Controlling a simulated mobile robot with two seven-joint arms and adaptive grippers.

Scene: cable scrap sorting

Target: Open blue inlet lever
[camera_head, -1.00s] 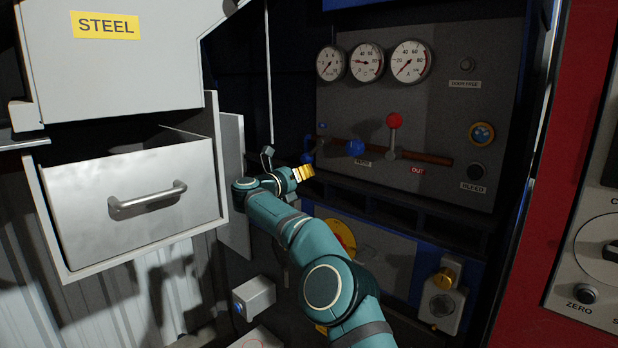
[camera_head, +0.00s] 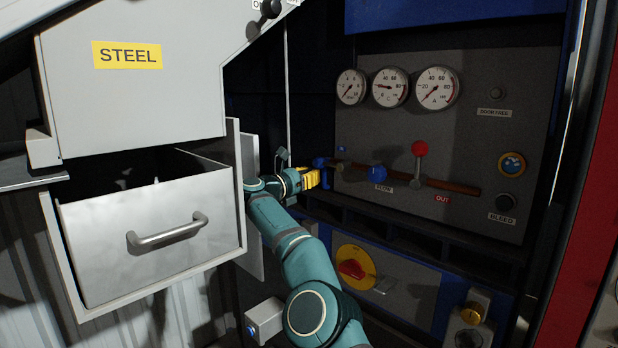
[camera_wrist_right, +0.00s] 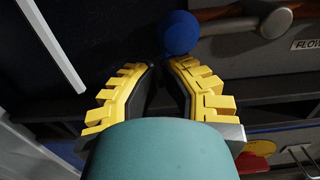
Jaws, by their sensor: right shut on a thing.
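The blue inlet lever (camera_head: 320,162) is at the left end of the copper-brown pipe on the grey panel. Its round blue knob (camera_wrist_right: 180,32) shows in the right wrist view, just beyond the fingertips. My right gripper (camera_head: 317,178), with yellow ribbed fingers, is at this lever and shut on it. In the wrist view the fingers (camera_wrist_right: 160,72) lean toward each other; the exact contact is hard to see in the dark. My left gripper is not in view.
A blue flow knob (camera_head: 377,172) and a red-knobbed lever (camera_head: 420,149) stand on the pipe to the right. Three gauges (camera_head: 390,88) are above. A steel drawer (camera_head: 150,240) juts out at left. A yellow-and-red rotary switch (camera_head: 355,268) is below.

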